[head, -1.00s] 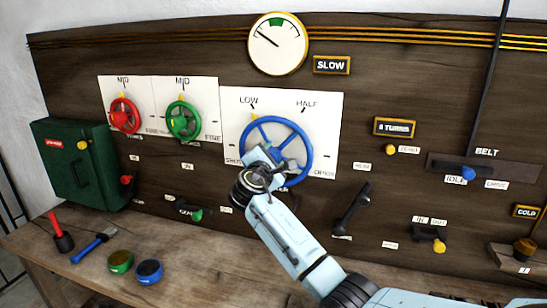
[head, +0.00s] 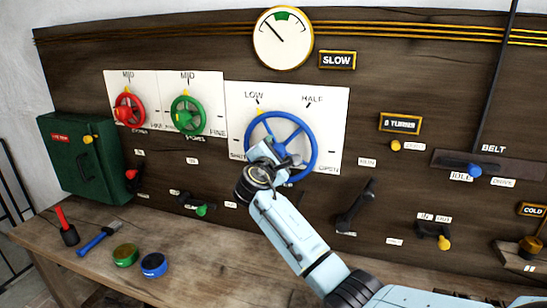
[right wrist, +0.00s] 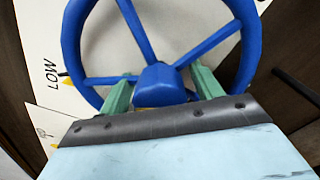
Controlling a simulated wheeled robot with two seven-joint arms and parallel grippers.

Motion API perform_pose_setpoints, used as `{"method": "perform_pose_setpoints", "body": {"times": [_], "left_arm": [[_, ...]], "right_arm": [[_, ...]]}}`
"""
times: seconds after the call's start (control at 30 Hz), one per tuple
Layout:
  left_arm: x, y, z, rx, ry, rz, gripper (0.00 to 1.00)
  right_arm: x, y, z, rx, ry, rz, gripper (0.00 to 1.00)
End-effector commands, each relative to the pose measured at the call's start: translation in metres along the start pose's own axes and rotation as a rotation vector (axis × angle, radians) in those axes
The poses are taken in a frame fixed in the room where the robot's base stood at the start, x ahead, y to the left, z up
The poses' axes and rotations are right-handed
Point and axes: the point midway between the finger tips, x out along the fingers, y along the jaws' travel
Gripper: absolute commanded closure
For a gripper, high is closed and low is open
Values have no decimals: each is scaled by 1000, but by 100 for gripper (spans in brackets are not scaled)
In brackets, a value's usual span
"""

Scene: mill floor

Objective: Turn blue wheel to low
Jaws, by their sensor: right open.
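The blue wheel (head: 313,150) is mounted on a white plate in the middle of the dark panel. The plate reads SHUT, LOW, HALF and OPEN around the wheel. The wheel's yellow pointer (head: 260,113) is at the upper left, beside the LOW label (head: 254,96); it also shows by LOW in the right wrist view (right wrist: 65,82). My right gripper (head: 284,157) is at the wheel's centre and hides part of its lower left. In the right wrist view its green fingers (right wrist: 162,88) are apart, either side of the blue hub (right wrist: 160,84); contact is unclear. My left gripper is out of view.
A red wheel (head: 138,112) and a green wheel (head: 199,117) are to the left. A round gauge (head: 283,48) and a SLOW sign (head: 337,60) are above. A black lever (head: 355,207) is at the lower right. Cups and tools lie on the bench (head: 190,255).

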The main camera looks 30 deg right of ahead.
Motion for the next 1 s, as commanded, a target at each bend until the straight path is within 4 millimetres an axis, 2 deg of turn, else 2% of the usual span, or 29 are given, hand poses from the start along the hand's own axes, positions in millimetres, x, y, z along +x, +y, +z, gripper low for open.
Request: {"method": "perform_pose_setpoints", "body": {"times": [0.17, 0.4, 0.6, 0.8, 1.0], "left_arm": [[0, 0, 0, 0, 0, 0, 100], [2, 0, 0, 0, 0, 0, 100], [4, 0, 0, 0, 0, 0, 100], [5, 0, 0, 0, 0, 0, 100], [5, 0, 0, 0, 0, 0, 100]], "right_arm": [[-24, 0, -2, 2, 4, 1, 35], [-80, -1, -2, 3, 5, 1, 35], [-115, -1, -2, 0, 4, 0, 35], [-130, 0, 0, 1, 1, 0, 35], [-132, 0, 0, 0, 1, -1, 35]]}}
